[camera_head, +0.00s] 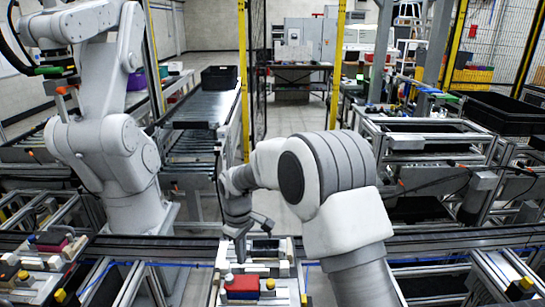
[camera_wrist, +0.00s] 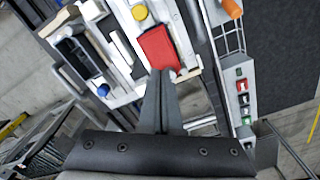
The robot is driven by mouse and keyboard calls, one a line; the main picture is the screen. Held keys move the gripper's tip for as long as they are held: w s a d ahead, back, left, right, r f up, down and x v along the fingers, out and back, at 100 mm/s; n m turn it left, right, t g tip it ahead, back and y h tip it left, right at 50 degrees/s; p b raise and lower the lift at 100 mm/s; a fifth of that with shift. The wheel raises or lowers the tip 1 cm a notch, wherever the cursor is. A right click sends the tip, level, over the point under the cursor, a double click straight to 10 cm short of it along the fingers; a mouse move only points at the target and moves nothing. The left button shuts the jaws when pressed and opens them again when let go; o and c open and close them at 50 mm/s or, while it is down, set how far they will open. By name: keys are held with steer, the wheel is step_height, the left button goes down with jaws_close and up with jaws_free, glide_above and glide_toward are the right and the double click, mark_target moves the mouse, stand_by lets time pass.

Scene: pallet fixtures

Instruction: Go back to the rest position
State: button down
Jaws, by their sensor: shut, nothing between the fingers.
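My gripper (camera_head: 240,243) hangs at the end of my white and grey arm, above the back part of a white pallet fixture (camera_head: 283,294) on the rail line. In the wrist view my gripper (camera_wrist: 163,75) has its dark fingers together with nothing between them. A red block (camera_wrist: 160,48) lies on the fixture just beyond the fingertips in that view; it also shows in the head view (camera_head: 243,287). Whether the fingertips touch anything is hard to tell.
A large grey robot arm (camera_head: 108,145) stands at left. A black bin (camera_head: 219,77) sits on a roller conveyor behind. Another fixture with a maroon block (camera_head: 52,243) is at far left. A black tray (camera_head: 500,110) is at right. Yellow posts (camera_head: 338,65) stand behind.

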steer(key=s+d+r+m+t+b, duration=0.1)
steer(key=s+d+r+m, duration=0.2)
steer(key=s+d+r, duration=0.35)
steer(key=s+d+r+m+t+b, duration=0.1)
steer(key=s+d+r+m+t, duration=0.15)
steer(key=d+r, duration=0.7)
steer(key=s+d+r+m, duration=0.1)
steer(key=s+d+m, duration=0.1)
steer(key=s, duration=0.4)
steer(key=s+d+m+t, duration=0.1)
steer(key=s+d+m, duration=0.1)
steer(key=s, duration=0.4)
steer(key=s+d+r+m+t+b, duration=0.1)
steer(key=s+d+m, duration=0.2)
steer(key=s, duration=0.3)
steer(key=shift+s+d+r, duration=0.3)
steer(key=shift+d, duration=0.45)
